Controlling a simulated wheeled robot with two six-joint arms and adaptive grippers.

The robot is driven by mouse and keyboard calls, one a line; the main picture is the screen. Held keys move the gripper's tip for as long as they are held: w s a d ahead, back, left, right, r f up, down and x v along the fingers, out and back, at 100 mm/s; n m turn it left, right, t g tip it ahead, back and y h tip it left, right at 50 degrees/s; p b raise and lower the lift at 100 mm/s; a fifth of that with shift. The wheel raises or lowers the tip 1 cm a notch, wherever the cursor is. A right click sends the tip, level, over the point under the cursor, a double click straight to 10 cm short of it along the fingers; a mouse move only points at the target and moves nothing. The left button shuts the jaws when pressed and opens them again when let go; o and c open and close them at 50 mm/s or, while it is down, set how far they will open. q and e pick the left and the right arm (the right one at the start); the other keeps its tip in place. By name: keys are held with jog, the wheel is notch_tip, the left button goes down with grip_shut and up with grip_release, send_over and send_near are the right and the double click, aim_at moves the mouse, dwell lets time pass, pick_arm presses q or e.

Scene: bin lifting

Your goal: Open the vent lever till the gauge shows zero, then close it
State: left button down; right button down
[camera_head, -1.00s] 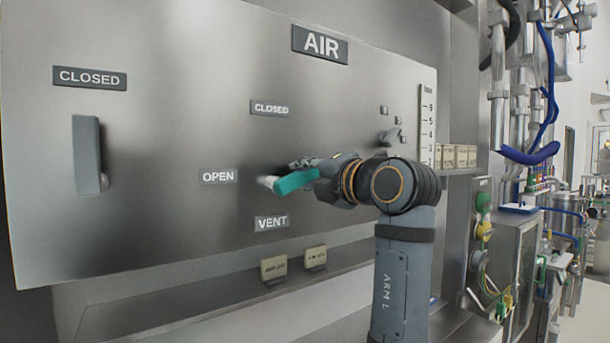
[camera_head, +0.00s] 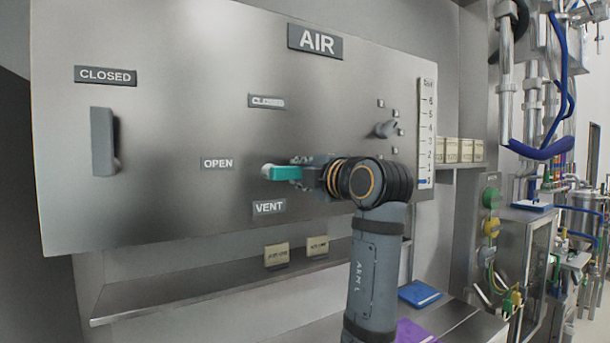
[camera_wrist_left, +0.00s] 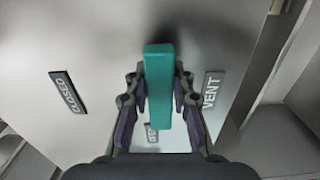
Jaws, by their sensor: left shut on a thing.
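The teal vent lever (camera_head: 284,173) lies about level on the steel panel, right of the OPEN label (camera_head: 217,163), below the small CLOSED label (camera_head: 267,101) and above the VENT label (camera_head: 269,207). My left gripper (camera_head: 303,172) is shut on the lever. In the left wrist view, the lever (camera_wrist_left: 159,80) stands between the two fingers (camera_wrist_left: 160,100). The gauge (camera_head: 426,130) is a white scale at the panel's right, with a blue marker at its bottom, by the lowest mark, which looks like 0. My right gripper is not in view.
A grey handle (camera_head: 103,141) stands upright under another CLOSED label (camera_head: 105,75) at the left. A small knob (camera_head: 385,129) sits left of the gauge. A shelf (camera_head: 130,300) with two tags runs below the panel. Pipes and hoses stand at the far right.

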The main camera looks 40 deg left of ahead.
pick_arm(q)
jog(key=c, duration=1.1)
grip_release()
jog(key=shift+f, duration=0.1)
notch_tip(320, 180, up, 10)
jog(key=shift+r, duration=0.1)
jog(key=shift+w, duration=0.1)
jog(key=shift+c, duration=0.5)
